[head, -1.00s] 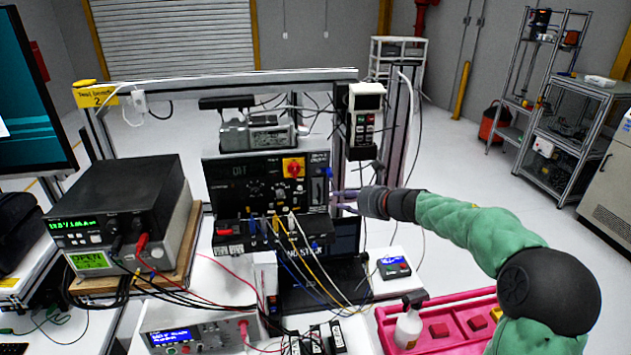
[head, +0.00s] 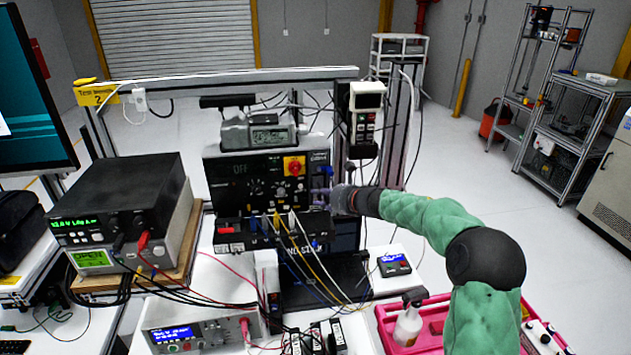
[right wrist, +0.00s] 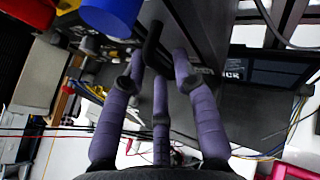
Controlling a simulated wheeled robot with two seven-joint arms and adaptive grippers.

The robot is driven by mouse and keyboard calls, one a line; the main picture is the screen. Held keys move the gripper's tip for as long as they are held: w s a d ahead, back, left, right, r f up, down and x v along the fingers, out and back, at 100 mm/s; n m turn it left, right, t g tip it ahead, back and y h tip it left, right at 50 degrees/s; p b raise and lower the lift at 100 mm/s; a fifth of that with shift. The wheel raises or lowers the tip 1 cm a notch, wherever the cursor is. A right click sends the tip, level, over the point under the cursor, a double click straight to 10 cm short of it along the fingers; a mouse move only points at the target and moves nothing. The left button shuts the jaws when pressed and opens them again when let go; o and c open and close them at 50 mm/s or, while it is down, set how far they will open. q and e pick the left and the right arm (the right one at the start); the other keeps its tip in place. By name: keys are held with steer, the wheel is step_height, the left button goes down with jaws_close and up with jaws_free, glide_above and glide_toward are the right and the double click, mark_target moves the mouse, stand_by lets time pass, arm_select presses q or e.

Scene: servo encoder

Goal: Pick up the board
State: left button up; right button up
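I cannot pick out the board for certain. A black instrument (head: 245,185) with knobs and a slot-like strip at its right edge stands on the bench. My right gripper (head: 326,199) is at that right edge and hides part of it. In the right wrist view, the purple fingers of my right gripper (right wrist: 160,62) are spread apart. A black curved handle (right wrist: 153,42) lies between their tips, in front of a dark grey panel (right wrist: 205,50). I cannot tell whether the fingers touch the handle. My left gripper is not in view.
A blue cylinder (right wrist: 110,14) is close to the left fingers. Cables (head: 315,265) hang below the instrument over a dark laptop (head: 300,290). A pink tray (head: 385,325) with a white bottle (head: 408,328) is at the lower right. A handheld meter (head: 365,115) hangs above the gripper.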

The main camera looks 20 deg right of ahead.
jaws_close()
steer(key=shift+r, duration=0.1)
steer(key=shift+r, duration=0.2)
steer(key=shift+s+r, duration=0.1)
steer(key=shift+s, duration=0.25)
steer(key=s+a+b, duration=0.3)
steer(key=s+a, duration=0.1)
steer(key=s, duration=1.1)
steer(key=s+a+b, duration=0.3)
steer(key=s+a, duration=0.1)
steer(key=s, duration=1.1)
steer(key=shift+s+b, duration=0.15)
steer(key=shift+b, duration=0.2)
